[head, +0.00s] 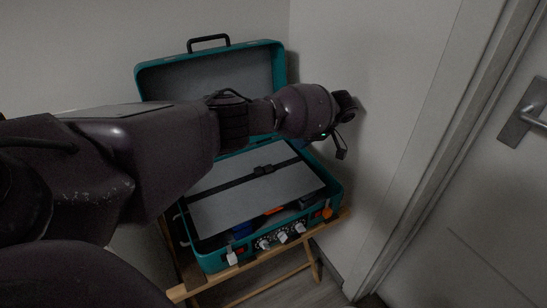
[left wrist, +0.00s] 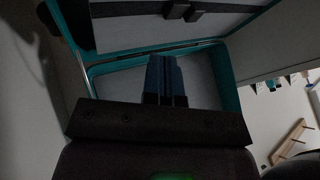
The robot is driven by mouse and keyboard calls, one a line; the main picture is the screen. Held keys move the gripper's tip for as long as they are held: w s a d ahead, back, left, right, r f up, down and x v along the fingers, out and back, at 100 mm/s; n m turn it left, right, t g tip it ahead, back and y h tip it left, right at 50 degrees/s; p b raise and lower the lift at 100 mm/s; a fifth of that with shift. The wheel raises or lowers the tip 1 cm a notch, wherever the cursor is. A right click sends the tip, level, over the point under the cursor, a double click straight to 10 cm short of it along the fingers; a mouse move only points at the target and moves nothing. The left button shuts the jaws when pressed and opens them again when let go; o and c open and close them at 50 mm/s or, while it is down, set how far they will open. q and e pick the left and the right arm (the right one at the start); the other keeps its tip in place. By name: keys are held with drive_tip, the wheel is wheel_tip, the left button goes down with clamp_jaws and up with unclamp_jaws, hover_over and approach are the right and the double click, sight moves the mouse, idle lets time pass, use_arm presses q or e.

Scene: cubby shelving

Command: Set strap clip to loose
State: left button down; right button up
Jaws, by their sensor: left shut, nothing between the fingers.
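An open teal case (head: 337,188) holds a grey panel (head: 215,200) crossed by a black strap (head: 226,184). The dark strap clip (head: 263,170) sits near the strap's middle. The clip also shows as dark blocks at the top of the left wrist view (left wrist: 183,12); I cannot tell its setting. My left arm reaches across the case from the left in the head view. My left gripper (left wrist: 166,80) has blue fingers, shut and empty, apart from the clip in the left wrist view. In the head view its fingertips are mostly hidden. My right gripper is not seen.
The case lid (head: 150,80) stands open at the back, close to the walls. A wooden stand (head: 262,288) supports the case. White knobs (head: 282,237) line the case front. A door with a metal handle (head: 525,112) is at the right.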

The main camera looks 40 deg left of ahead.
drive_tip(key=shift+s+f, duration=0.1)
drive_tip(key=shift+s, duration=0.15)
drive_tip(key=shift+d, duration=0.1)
